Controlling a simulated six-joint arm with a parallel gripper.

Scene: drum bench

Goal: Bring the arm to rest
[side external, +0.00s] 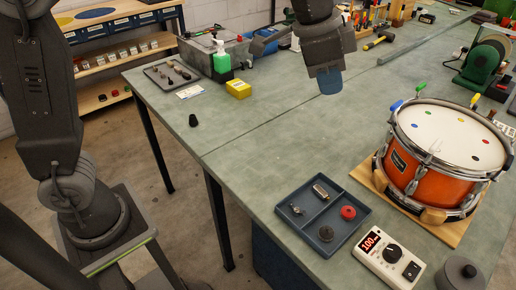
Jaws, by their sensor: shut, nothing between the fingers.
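My gripper (330,84) hangs over the far middle of the green-grey bench (260,130), its blue end pointing down. It is shut and holds nothing. An orange snare drum (425,176) stands upright on a wooden board (365,173) at the right of the bench, well apart from my gripper. Its white head bears several coloured dots. Coloured pieces stand at its rim, among them a blue one (397,106), a green one (421,87) and a yellow one (475,99).
A blue divided tray (322,213) holds small parts and a red knob. A white box (388,256) reads 100. A green bottle (221,58), a yellow box (238,88), a hammer (379,41) and a green grinder (487,62) stand farther back. The bench's middle is clear.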

